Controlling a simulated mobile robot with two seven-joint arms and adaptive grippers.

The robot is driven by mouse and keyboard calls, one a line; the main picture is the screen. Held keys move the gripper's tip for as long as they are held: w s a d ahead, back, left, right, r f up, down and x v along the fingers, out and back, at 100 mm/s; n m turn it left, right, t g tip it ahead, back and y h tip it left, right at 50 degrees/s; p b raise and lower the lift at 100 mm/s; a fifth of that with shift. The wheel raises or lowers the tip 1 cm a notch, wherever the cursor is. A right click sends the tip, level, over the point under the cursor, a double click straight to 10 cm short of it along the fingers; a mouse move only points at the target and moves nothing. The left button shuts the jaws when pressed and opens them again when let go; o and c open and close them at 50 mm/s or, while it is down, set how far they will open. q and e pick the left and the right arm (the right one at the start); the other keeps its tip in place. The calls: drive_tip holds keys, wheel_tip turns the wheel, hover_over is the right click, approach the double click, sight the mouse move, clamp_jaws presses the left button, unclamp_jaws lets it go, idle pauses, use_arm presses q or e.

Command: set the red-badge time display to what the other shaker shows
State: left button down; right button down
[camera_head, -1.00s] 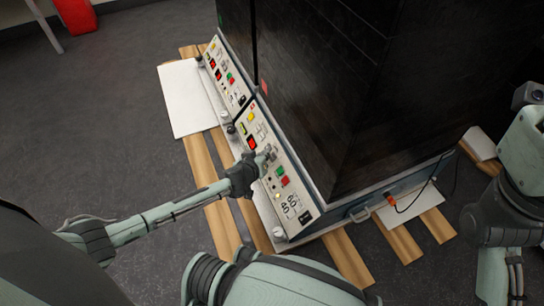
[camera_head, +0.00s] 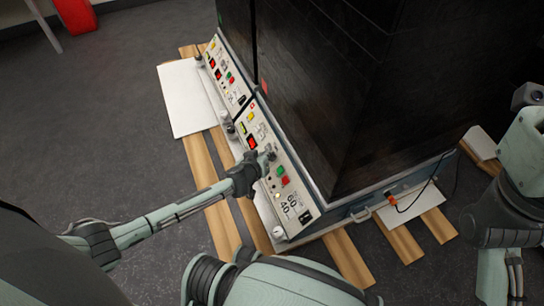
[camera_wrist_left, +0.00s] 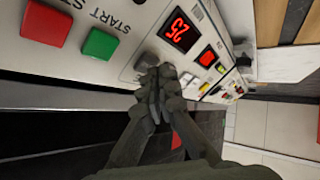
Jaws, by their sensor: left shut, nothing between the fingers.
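The nearer shaker's sloped control panel (camera_head: 285,181) carries a red-lit display (camera_head: 252,142); a red badge (camera_head: 264,86) sits on the dark housing above it. In the left wrist view a red display (camera_wrist_left: 180,30) shows a 2 and a 5, upside down like the lettering. The farther shaker's panel (camera_head: 226,76) has red-lit displays (camera_head: 213,63) too small to read. My left gripper (camera_head: 268,154) is shut and empty, its tips at the nearer panel beside the display; in the wrist view the fingertips (camera_wrist_left: 158,88) cover a control there. I cannot tell whether they touch.
Green (camera_head: 280,171) and red (camera_head: 285,181) buttons sit close beside the left fingers; START and STOP labels show in the wrist view. The shakers stand on wooden slats (camera_head: 212,188). Dark floor (camera_head: 110,120) to the left is clear. My right arm is at the right edge.

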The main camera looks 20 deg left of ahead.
use_arm(q)
drive_tip(key=shift+w+d+f+b, duration=0.2)
drive_tip(key=shift+w+f+b, duration=0.05)
drive_tip(key=shift+f+b, duration=0.1)
idle(0.6)
drive_tip(key=shift+r, duration=0.1)
drive_tip(key=shift+s+a+r+p, duration=0.45)
drive_tip(key=shift+s+r+p, duration=0.05)
drive_tip(key=shift+p, duration=0.2)
drive_tip(key=shift+s+a+r+p, duration=0.35)
drive_tip(key=shift+r+p, duration=0.3)
drive_tip(key=shift+p, duration=0.1)
drive_tip(key=shift+s+a+r+p, duration=0.95)
drive_tip(key=shift+r+p, duration=0.1)
drive_tip(key=shift+p, duration=0.15)
idle(0.7)
